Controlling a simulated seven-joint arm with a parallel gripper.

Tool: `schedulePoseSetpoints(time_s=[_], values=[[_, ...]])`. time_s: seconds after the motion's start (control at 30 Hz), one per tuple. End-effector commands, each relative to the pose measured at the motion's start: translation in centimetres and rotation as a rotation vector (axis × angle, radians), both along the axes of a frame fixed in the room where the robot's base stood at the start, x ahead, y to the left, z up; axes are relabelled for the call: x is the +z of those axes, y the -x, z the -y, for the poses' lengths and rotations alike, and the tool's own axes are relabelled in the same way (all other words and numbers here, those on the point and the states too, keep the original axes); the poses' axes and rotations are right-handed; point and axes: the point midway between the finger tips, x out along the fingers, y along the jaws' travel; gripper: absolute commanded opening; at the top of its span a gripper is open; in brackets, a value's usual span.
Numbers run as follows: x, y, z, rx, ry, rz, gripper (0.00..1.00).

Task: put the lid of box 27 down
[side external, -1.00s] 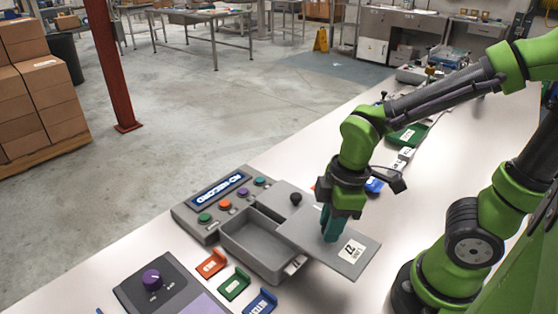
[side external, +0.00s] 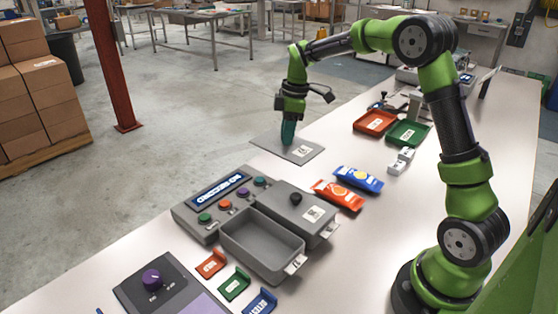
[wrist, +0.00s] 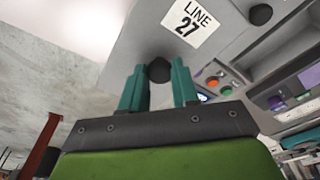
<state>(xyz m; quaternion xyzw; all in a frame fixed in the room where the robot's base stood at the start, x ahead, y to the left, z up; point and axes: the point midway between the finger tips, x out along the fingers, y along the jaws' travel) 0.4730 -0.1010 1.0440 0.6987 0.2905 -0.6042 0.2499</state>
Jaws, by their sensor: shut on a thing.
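The flat grey lid of box 27 (side external: 270,145) is by the table's far edge in the side view, beyond the grey boxes. In the wrist view the lid (wrist: 140,32) shows a "LINE 27" label and a dark round knob (wrist: 159,69). My gripper (side external: 288,140) is shut on that knob, with a teal finger on each side (wrist: 159,88). The lid's left part overlaps the edge line in the picture. I cannot tell whether it touches the table. An open grey box (side external: 246,240) stands near the button panel; its label is too small to read.
A lidded grey box (side external: 280,215) stands against the open one. Orange (side external: 338,194) and blue (side external: 358,179) packets lie to its right. Red (side external: 374,122) and green (side external: 408,133) trays stand farther back. A button panel (side external: 208,198) borders the boxes. White table is bare between lid and packets.

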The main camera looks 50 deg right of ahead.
Motion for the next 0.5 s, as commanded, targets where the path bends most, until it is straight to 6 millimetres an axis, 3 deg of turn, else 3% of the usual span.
schedulePoseSetpoints(time_s=[0.1,0.2,0.5], values=[[-0.5,-1.1,2.2,-0.004,-0.002,0.001,0.00],[-1.2,-1.5,2.9,-0.001,-0.003,0.001,0.00],[-6.3,-1.5,3.0,-0.001,-0.003,0.001,0.00]])
